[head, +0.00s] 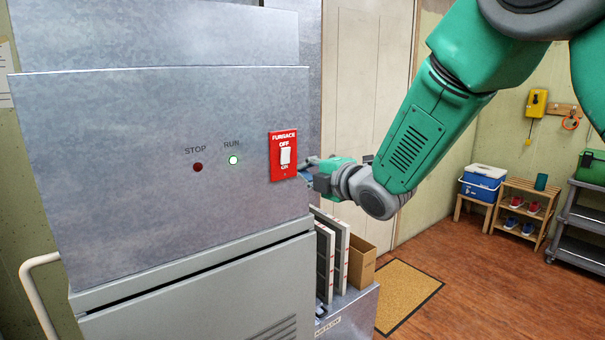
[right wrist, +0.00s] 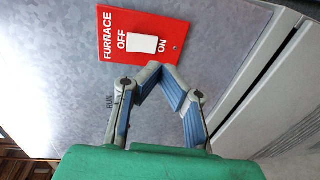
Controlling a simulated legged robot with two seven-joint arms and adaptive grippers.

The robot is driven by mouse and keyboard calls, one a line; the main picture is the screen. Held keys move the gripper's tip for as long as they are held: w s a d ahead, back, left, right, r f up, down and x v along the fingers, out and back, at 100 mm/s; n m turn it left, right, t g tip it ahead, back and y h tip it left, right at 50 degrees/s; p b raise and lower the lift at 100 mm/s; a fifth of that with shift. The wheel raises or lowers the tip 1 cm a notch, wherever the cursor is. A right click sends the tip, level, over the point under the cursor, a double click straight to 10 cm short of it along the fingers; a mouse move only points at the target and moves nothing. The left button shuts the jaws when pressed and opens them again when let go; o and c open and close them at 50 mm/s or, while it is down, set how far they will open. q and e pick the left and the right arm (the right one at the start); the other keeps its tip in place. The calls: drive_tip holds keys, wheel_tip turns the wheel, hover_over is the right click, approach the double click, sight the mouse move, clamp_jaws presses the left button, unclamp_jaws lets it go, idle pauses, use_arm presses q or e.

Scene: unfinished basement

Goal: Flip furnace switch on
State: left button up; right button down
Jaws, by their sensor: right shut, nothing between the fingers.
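The furnace switch is a white rocker (head: 285,156) on a red plate (head: 276,172) marked FURNACE, with OFF above and ON below. The plate sits on the furnace's grey metal panel (head: 120,130). The RUN light (head: 233,160) glows green and the STOP light (head: 198,167) is dark red. My right gripper (head: 308,172) is at the right edge of the plate, shut and empty. In the right wrist view its fingertips (right wrist: 158,74) meet beside the ON end of the rocker (right wrist: 142,43); I cannot tell whether they touch the plate. My left gripper is not in view.
Filters (head: 333,250) and a cardboard box (head: 361,262) stand low beside the furnace, under my right arm. A mat (head: 405,292) lies on the wood floor. A blue cooler (head: 483,180), a shoe rack (head: 523,212) and a grey cart (head: 580,225) stand at the right.

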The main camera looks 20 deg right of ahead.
drive_tip(key=a+f+b+v, duration=0.1)
drive_tip(key=b+v, duration=0.1)
drive_tip(key=v, duration=0.6)
drive_tip(key=s+d+f+m+g+h+b, duration=0.1)
drive_tip(key=s+f+m+g+b, duration=0.15)
drive_tip(key=f, duration=0.85)
drive_tip(key=s+d+f+m+g+h+b, duration=0.15)
drive_tip(key=s+f+m, duration=0.25)
drive_tip(key=f, duration=0.7)
drive_tip(key=s+d+f+m+g+h+b, duration=0.1)
drive_tip(key=s+f+m+g+b, duration=0.2)
drive_tip(key=f, duration=0.9)
use_arm(q)
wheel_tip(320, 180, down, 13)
drive_tip(key=b, duration=0.3)
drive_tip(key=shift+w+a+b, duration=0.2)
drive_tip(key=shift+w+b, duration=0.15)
drive_tip(key=shift+b, duration=0.05)
use_arm(e)
drive_tip(key=s+d+f+m+g+h, duration=0.1)
drive_tip(key=s+f+m+g, duration=0.3)
drive_tip(key=s+f, duration=0.7)
drive_tip(key=s+d+f+m+g+h, duration=0.1)
drive_tip(key=s+f+m+g, duration=0.3)
drive_tip(key=s+f+m, duration=0.4)
drive_tip(key=s+f, duration=0.4)
drive_tip(key=s, duration=0.5)
drive_tip(key=shift+s+d+f, duration=0.25)
drive_tip(key=shift+s+d, duration=0.1)
drive_tip(key=shift+s, duration=0.05)
